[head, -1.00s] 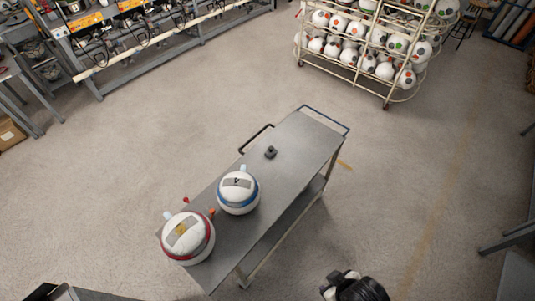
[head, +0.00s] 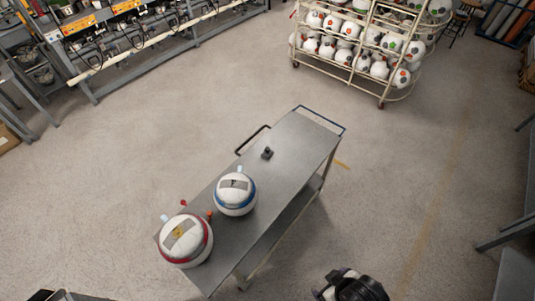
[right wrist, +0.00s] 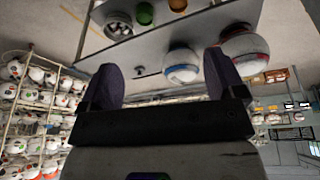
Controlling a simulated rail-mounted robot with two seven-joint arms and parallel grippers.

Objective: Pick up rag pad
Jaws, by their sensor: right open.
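No thing in view can be surely told as the rag pad. A small dark object (head: 267,153) stands on the grey metal cart (head: 297,140), and a small dark shape also shows on the cart in the right wrist view (right wrist: 139,71). My right gripper (head: 340,284) is at the bottom edge of the head view, apart from the cart on its right side. In the right wrist view its two dark fingers (right wrist: 162,76) are spread wide with nothing between them. My left gripper is not in view.
A blue-banded white ball (head: 235,194) and a red-banded one (head: 185,240) sit at the cart's near end. A green cup (right wrist: 145,13) and an orange cup (right wrist: 178,5) show in the wrist view. A ball rack (head: 350,60) stands behind. Open floor surrounds the cart.

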